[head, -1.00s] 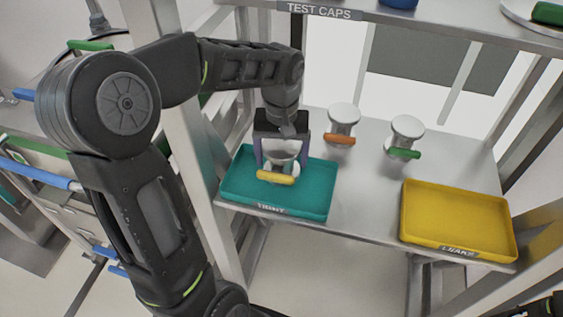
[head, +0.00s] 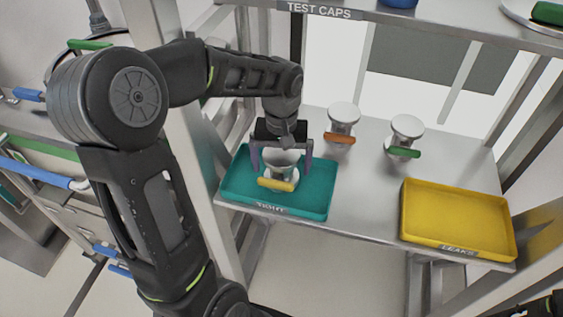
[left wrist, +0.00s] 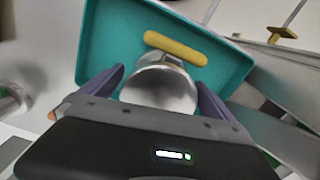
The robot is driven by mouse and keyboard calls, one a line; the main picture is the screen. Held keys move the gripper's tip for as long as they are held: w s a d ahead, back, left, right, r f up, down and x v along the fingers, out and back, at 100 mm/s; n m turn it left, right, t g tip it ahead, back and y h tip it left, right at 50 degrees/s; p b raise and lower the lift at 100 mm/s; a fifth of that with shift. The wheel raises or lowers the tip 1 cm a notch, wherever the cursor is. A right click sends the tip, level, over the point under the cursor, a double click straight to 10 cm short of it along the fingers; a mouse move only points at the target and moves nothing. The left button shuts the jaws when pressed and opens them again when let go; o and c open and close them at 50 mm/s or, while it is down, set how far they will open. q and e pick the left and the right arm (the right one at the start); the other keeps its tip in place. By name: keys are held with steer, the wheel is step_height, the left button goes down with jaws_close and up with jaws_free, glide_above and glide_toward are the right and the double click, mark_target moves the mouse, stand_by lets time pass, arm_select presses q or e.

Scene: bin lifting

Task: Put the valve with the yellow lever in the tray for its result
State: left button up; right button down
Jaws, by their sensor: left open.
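The valve with the yellow lever (head: 277,184) stands upright in the teal tray (head: 318,206), whose front label appears to read TIGHT. It also shows in the left wrist view (left wrist: 160,85), with its yellow lever towards the tray's far side. My left gripper (head: 281,165) is open, with one finger on each side of the valve and gaps between the fingers and the valve. A yellow tray (head: 458,215) labelled LEAKS or similar stands at the right of the shelf and is empty. My right gripper is not clearly seen; only a dark piece shows at the bottom right corner.
A valve with an orange lever (head: 342,123) and one with a green lever (head: 405,136) stand on the metal shelf behind the trays. An upper shelf labelled TEST CAPS (head: 320,11) hangs over the back. Metal posts flank the shelf. Bare shelf lies between the trays.

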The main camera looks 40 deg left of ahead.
arm_select(q)
steer(key=shift+r, duration=0.1)
step_height(320, 180, up, 12)
steer(key=shift+r, duration=0.1)
stand_by(0.4)
